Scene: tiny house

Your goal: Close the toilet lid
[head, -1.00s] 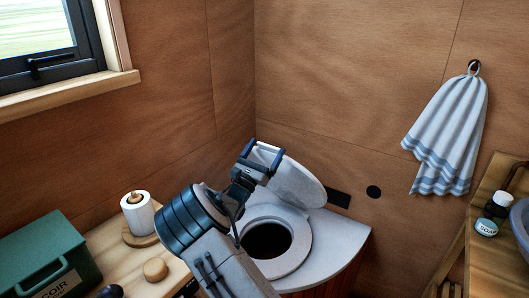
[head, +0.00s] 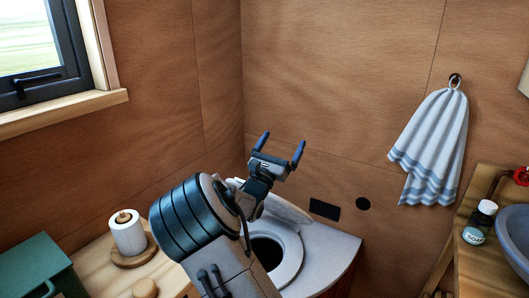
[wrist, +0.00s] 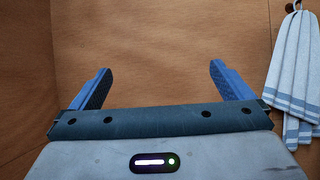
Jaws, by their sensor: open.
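The toilet lid (head: 287,208) is raised and tilted back at the rear of the toilet, a pale grey rounded plate. My arm and gripper hide much of it in the head view. Below it, the toilet seat (head: 291,262) surrounds the dark open hole. My gripper (head: 283,145) is open and empty, its blue fingers pointing up above the lid toward the corner walls. In the wrist view, my gripper (wrist: 160,72) shows its two fingers wide apart with only wood wall between them. The lid does not show in the wrist view.
A wooden counter at left holds a paper roll (head: 128,233) and a green box (head: 38,265). A striped towel (head: 433,145) hangs on the right wall. A bottle (head: 480,222) and a basin (head: 515,238) are at right.

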